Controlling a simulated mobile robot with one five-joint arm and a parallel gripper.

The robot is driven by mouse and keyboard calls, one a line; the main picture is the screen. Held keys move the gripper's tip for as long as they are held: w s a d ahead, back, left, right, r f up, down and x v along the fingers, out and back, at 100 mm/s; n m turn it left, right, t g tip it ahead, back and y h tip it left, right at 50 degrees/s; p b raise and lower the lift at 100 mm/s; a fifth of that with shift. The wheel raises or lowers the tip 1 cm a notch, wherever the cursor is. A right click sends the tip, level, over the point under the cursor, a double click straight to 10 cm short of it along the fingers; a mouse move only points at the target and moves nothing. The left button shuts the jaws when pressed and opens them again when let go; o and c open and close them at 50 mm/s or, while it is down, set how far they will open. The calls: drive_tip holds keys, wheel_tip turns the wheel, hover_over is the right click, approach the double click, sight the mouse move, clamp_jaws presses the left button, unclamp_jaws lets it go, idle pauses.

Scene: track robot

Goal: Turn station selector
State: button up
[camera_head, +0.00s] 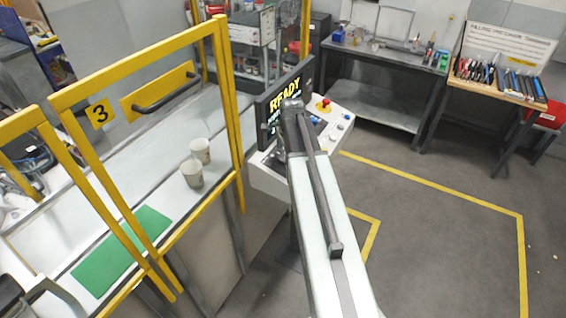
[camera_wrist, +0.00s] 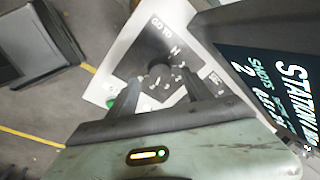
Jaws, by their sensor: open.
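The station selector shows in the wrist view as a black dial plate with a round black knob (camera_wrist: 159,70) at its centre. White marks surround the knob, and "GO TO" is printed at the upper edge. My gripper (camera_wrist: 161,80) is open, with one finger at each side of the knob in the picture. I cannot tell whether either finger touches it. The selector sits on a white control panel (camera_wrist: 182,18). In the head view, my arm hides the selector and much of this panel (camera_head: 341,115).
A screen (camera_head: 285,95) reading "READY" stands beside the panel; its text also shows in the wrist view (camera_wrist: 270,90). A red emergency button (camera_head: 323,104) is close by. A yellow guard frame (camera_head: 226,100) is at left, with two cups behind it. Floor at right is clear.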

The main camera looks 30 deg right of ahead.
sight(283, 158)
drive_tip(key=b+x, duration=0.1)
drive_tip(key=x, duration=0.2)
drive_tip(key=shift+b, duration=0.3)
drive_tip(key=shift+r, duration=0.1)
clamp_jaws()
